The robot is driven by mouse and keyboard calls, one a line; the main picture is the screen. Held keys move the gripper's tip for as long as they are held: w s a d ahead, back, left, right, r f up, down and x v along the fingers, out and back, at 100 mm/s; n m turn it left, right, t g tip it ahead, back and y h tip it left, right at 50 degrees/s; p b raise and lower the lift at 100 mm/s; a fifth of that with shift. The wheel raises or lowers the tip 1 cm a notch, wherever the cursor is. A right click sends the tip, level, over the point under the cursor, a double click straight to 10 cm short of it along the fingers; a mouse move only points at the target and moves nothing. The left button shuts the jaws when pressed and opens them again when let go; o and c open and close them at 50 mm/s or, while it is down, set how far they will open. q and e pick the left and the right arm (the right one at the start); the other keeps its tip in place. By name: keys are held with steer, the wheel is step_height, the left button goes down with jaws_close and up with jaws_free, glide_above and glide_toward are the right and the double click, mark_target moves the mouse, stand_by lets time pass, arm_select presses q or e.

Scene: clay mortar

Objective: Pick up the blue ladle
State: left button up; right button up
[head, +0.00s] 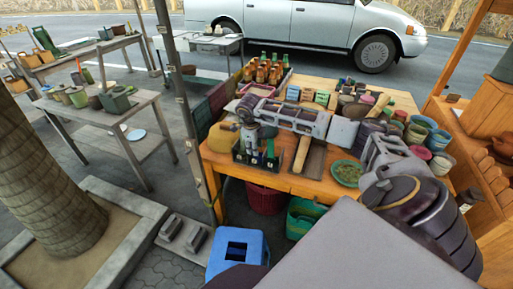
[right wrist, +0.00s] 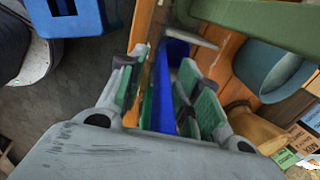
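The blue ladle (right wrist: 163,92) shows in the right wrist view as a long, narrow blue piece between the fingers of my right gripper (right wrist: 163,98). The fingers, with green pads, stand apart, and a gap shows on the left of the blue piece. It lies closer to the right finger; I cannot tell whether they touch. In the head view my right gripper (head: 257,148) points down over a black holder (head: 244,160) at the table's front left corner. I cannot make out the ladle there. My left gripper is not in view.
The wooden table (head: 228,168) is crowded with bottles (head: 265,73), small boxes and pots. A board with a wooden pin (head: 302,153) and a green plate (head: 347,173) lie right of the holder. A blue stool (head: 238,250) stands on the floor in front.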

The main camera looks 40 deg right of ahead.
jaws_close()
steer(key=shift+r, duration=0.1)
stand_by(0.4)
steer(key=shift+w+d+r+b+v, duration=0.15)
steer(key=shift+d+v, duration=0.2)
steer(key=shift+v, duration=1.25)
steer(key=shift+w+d+r+b+v, duration=0.1)
steer(key=shift+w+d+b+v, duration=0.15)
steer(key=shift+v, duration=1.35)
steer(key=shift+w+d+b+v, duration=0.1)
steer(key=shift+d+v, duration=0.3)
steer(key=shift+v, duration=1.15)
steer(key=c, duration=0.7)
jaws_free()
jaws_close()
